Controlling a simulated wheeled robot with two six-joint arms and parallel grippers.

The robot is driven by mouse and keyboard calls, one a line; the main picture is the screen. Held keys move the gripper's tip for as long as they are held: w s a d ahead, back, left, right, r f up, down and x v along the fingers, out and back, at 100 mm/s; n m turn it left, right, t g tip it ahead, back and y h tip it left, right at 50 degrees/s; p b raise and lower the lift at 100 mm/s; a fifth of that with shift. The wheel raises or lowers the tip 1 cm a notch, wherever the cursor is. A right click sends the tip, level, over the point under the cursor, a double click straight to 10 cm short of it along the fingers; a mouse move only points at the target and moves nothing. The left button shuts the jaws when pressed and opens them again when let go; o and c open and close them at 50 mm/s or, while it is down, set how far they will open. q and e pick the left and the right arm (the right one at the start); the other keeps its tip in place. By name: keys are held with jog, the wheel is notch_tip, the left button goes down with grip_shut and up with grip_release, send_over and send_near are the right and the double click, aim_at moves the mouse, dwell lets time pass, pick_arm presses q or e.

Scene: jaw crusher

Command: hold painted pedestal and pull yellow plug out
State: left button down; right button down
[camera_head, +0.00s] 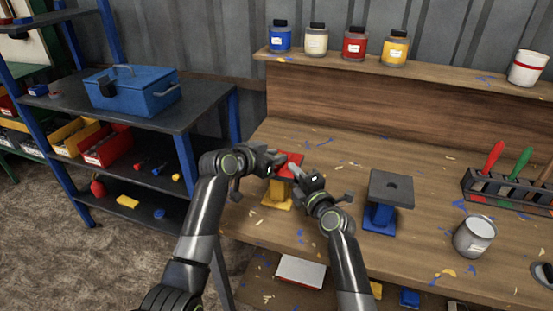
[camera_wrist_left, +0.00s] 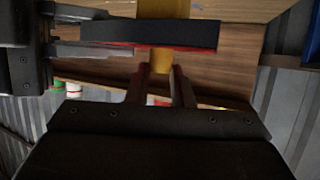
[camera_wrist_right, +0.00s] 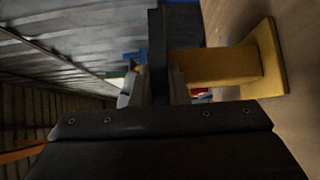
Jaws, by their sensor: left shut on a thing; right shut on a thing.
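The painted pedestal has a red top (camera_head: 289,164) and a yellow column and foot (camera_head: 277,194), and it stands upright on the workbench. In the left wrist view its plate (camera_wrist_left: 150,35) looks dark with a red edge. The yellow plug (camera_wrist_left: 160,61) is at the plate's top side; how deep it sits cannot be told. My left gripper (camera_head: 278,161) is shut on the plug, its fingers on either side. My right gripper (camera_head: 297,172) is shut on the edge of the pedestal's plate (camera_wrist_right: 157,50), with the yellow column (camera_wrist_right: 215,66) beside it. In the head view the plug is hidden.
A blue pedestal with a dark top (camera_head: 390,187) stands to the right on the workbench (camera_head: 330,240). Farther right are a grey can (camera_head: 474,237) and a rack of coloured tools (camera_head: 505,190). Several paint jars line the shelf (camera_head: 440,72) behind. A blue toolbox (camera_head: 130,92) is at left.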

pick_arm(q)
notch_tip(320, 180, up, 10)
jog(key=shift+f, duration=0.15)
pick_arm(e)
jog(key=shift+f, duration=0.1)
jog(key=c, duration=1.3)
grip_release()
jog(key=shift+s, duration=0.1)
